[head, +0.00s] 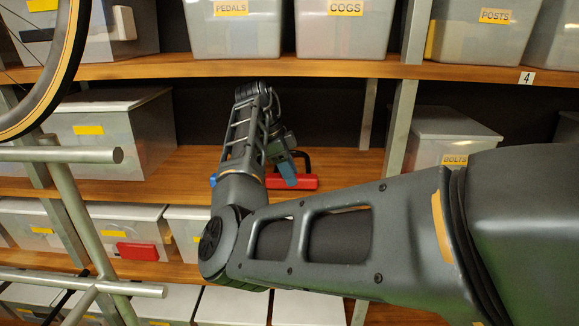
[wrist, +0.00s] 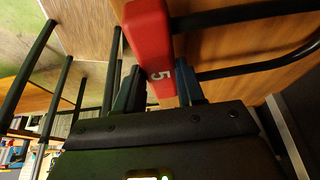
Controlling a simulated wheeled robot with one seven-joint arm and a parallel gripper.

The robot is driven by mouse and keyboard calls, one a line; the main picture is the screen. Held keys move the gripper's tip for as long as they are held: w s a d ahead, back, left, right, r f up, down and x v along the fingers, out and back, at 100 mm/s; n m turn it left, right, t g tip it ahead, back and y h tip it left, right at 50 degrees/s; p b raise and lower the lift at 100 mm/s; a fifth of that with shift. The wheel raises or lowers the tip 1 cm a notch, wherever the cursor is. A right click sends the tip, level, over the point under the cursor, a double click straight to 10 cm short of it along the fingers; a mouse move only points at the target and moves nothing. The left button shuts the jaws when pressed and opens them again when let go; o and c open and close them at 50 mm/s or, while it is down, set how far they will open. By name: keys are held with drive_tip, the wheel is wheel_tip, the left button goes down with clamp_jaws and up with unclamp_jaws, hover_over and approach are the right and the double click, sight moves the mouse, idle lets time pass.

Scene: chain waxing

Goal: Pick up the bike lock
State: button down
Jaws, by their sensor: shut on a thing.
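The bike lock (head: 305,182) is a red bar with a black U-shaped shackle. In the head view it is at the middle shelf, partly hidden behind my gripper (head: 287,170). The black shackle runs off to the right there. I cannot tell whether the lock touches the shelf.
The middle wooden shelf (head: 340,167) has bare room around the lock. A lidded bin (head: 110,138) stands left and a BOLTS bin (head: 440,138) right. Metal uprights (head: 398,128) flank the bay. The upper shelf edge (head: 300,69) is above my arm. A bike wheel (head: 62,70) and grey rack are left.

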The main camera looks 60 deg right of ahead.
drive_tip(key=s+a, duration=0.4)
drive_tip(key=a, duration=0.5)
drive_tip(key=s+a+p, duration=0.1)
drive_tip(key=s+a, duration=0.2)
drive_tip(key=a, duration=0.6)
drive_tip(key=s+a, duration=0.4)
drive_tip(key=a, duration=0.5)
drive_tip(key=shift+s+a+p, duration=0.3)
drive_tip(key=shift+a+p, duration=0.05)
drive_tip(key=shift+a, duration=0.05)
drive_tip(key=shift+r, duration=0.1)
